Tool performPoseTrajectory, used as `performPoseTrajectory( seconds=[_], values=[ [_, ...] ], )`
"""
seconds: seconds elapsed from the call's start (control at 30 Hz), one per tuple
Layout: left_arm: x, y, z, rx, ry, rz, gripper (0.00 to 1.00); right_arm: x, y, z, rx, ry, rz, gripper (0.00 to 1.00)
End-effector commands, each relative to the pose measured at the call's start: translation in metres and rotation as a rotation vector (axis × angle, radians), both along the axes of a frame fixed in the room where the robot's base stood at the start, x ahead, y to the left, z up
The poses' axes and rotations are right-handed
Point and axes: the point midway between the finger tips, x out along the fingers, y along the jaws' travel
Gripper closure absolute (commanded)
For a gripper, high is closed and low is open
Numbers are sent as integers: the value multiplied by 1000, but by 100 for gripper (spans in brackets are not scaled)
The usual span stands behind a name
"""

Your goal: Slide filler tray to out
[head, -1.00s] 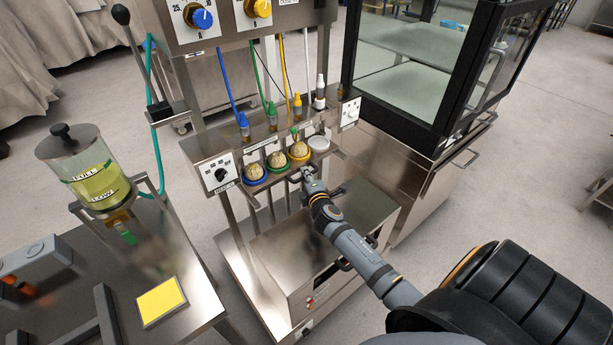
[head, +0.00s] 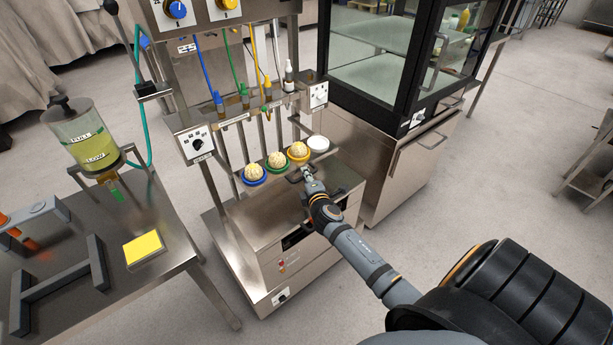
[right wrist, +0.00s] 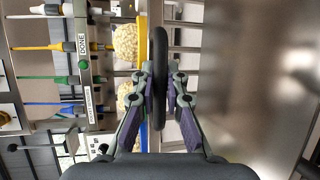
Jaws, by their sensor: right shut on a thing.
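The filler tray (head: 280,176) is pulled out toward me, clear of the nozzle row on the filler machine. It carries dough balls in a blue cup (head: 254,181), a green cup (head: 277,169) and a yellow cup (head: 299,158), with a white cup (head: 318,143) at the right end. My right gripper (head: 309,180) is at the tray's front. In the right wrist view, its fingers (right wrist: 159,90) are shut on the dark tray handle (right wrist: 159,50), one on each side. My left gripper is not in view.
Coloured nozzles (head: 266,92) hang on the machine behind the tray. A steel cabinet top (head: 270,212) lies below it. A glass-walled cabinet (head: 385,60) stands close on the right. A steel table (head: 195,240) with a yellow pad (head: 143,248) is at left.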

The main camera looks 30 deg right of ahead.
Motion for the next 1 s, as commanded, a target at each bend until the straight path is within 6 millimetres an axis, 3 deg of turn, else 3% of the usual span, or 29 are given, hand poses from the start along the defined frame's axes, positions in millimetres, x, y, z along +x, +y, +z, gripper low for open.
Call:
performPoseTrajectory(
  seconds=[0.37,0.4,0.57,0.87,1.0],
  values=[
    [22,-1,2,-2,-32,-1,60,-2,-1,-2,-1,4,-3,100],
    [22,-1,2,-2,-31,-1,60,-2,-1,-2,-1,5,-3,87],
    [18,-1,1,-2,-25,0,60,-1,-1,-2,-1,4,-3,65],
    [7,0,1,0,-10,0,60,-1,0,0,-2,1,-1,64],
    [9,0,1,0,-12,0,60,-16,5,2,-2,2,0,64]
  ],
)
